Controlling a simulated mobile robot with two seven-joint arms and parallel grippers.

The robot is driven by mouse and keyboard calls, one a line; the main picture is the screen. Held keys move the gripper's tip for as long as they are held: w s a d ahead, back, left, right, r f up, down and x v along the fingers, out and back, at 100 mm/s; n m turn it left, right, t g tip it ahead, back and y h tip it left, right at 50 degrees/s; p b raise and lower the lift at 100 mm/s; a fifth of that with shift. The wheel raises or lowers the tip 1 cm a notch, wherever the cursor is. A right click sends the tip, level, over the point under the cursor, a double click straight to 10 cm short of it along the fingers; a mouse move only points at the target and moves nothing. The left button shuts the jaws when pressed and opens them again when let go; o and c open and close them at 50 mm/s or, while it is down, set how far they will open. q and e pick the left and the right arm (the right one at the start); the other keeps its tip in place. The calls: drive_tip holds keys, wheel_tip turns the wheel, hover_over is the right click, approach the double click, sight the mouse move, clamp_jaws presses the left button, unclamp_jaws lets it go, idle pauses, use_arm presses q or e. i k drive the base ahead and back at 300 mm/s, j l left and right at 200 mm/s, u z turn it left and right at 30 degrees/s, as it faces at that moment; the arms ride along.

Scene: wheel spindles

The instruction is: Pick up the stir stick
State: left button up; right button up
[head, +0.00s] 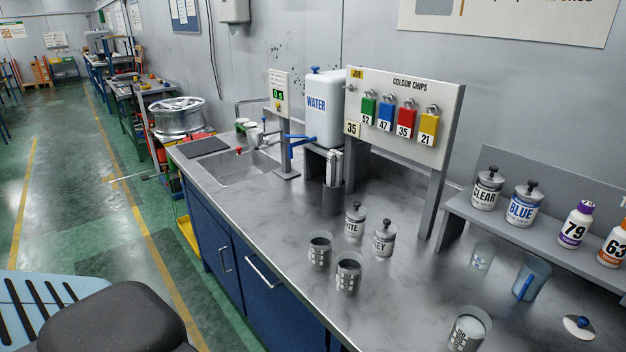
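Several light grey upright sticks (335,166), which look like stir sticks, stand in a dark cylindrical holder (332,199) on the metal counter. The holder is just in front of the white water tank, near the middle of the head view. The lower ends of the sticks are hidden inside the holder. Neither of my grippers shows in this view, so nothing of mine is seen near the sticks.
The steel counter (400,300) carries a sink (240,168), a WATER tank (326,107), and a COLOUR CHIPS board (405,88). Grey lidded cans (383,241) and dark cups (348,275) stand ahead of the holder. A raised shelf (540,238) holds bottles at right. Green floor lies left.

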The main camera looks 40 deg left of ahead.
sight(338, 162)
drive_tip(key=i+j+u, duration=0.15)
drive_tip(key=j, duration=0.3)
drive_tip(key=i+j+u, duration=0.15)
drive_tip(key=j, duration=0.25)
drive_tip(key=i+j+u, duration=0.15)
drive_tip(key=j, duration=0.25)
drive_tip(key=i+j+u, duration=0.15)
drive_tip(key=j, duration=0.25)
drive_tip(key=i+j+u, duration=0.1)
drive_tip(key=j, duration=0.25)
drive_tip(key=i, duration=0.05)
